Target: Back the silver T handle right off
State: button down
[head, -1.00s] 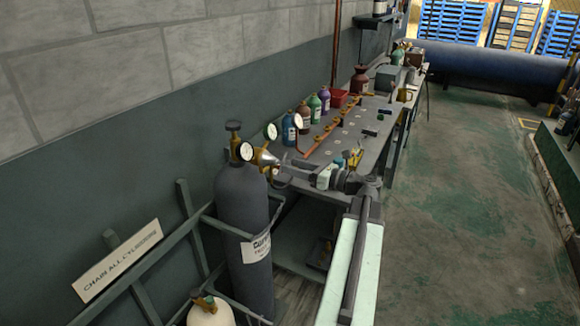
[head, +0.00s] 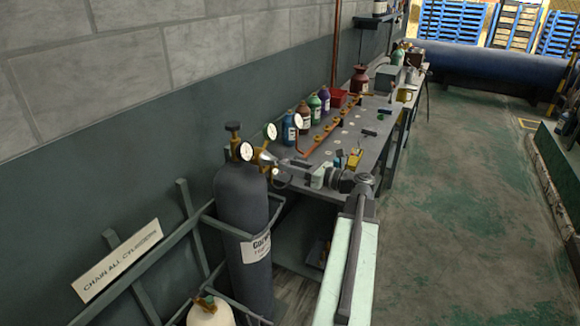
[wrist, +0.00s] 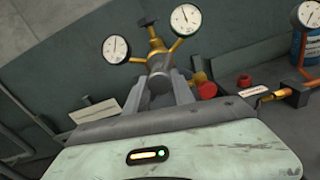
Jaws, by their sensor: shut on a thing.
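A tall dark grey cylinder (head: 241,195) stands at the wall with a brass valve and a brass regulator with two white round gauges on top. In the wrist view the brass regulator body (wrist: 157,60) is straight ahead, between the gauges (wrist: 115,49) and (wrist: 185,19). My gripper (wrist: 160,80) is shut at the front of the regulator, on its silver T handle. The handle is mostly hidden between the fingers, so its turn is not clear. In the head view my gripper (head: 268,160) reaches the regulator from the right.
A long workbench (head: 372,148) with coloured bottles (head: 304,115) and a copper manifold runs behind my arm. A cylinder rack (head: 190,235) with a sign (head: 117,260) is at left. A white-topped cylinder (head: 209,312) stands in front. The floor at right is clear.

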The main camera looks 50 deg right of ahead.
jog(key=n, duration=2.6)
jog(key=shift+a+f, duration=0.1)
jog(key=shift+f, duration=0.1)
jog(key=shift+n, duration=0.3)
jog(key=c, duration=1.1)
grip_release()
jog(key=shift+o, duration=0.2)
jog(key=shift+r, duration=0.1)
